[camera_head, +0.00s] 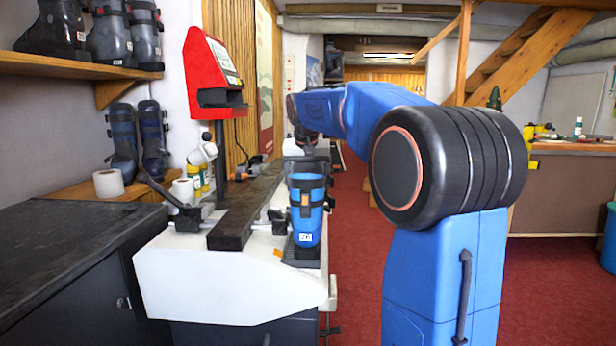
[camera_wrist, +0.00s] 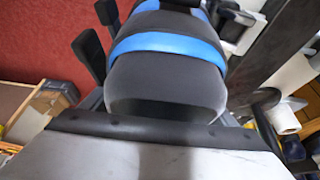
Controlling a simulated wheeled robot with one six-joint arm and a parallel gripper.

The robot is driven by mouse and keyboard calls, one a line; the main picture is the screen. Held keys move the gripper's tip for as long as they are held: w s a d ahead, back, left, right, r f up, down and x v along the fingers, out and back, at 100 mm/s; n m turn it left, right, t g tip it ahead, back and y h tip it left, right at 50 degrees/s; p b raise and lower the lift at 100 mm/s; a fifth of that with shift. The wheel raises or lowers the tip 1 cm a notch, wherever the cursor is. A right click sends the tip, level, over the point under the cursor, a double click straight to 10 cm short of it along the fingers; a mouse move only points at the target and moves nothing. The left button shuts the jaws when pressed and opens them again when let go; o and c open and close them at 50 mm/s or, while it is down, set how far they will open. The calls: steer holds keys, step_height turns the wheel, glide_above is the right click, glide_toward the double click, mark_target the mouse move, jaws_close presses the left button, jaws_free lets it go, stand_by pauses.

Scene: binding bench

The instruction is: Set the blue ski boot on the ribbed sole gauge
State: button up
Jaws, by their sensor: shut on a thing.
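The blue ski boot (camera_head: 307,226), with dark straps and a white label low on its front, stands upright at the right end of the white bench in the head view. My gripper (camera_head: 307,168) is above it and shut on its dark upper part; the fingertips are mostly hidden. A dark plate, likely the ribbed sole gauge (camera_head: 301,263), shows under the boot.
A long dark beam (camera_head: 240,215) runs along the white bench (camera_head: 230,285), left of the boot. A red device (camera_head: 213,75) stands on a post behind. Paper rolls (camera_head: 184,191) and bottles are at left. More boots (camera_head: 122,140) stand on the left shelves. Red floor is open at right.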

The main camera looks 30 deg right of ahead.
stand_by(0.3)
steer(key=o, duration=1.4)
steer(key=v, duration=1.2)
steer(key=shift+r, duration=0.1)
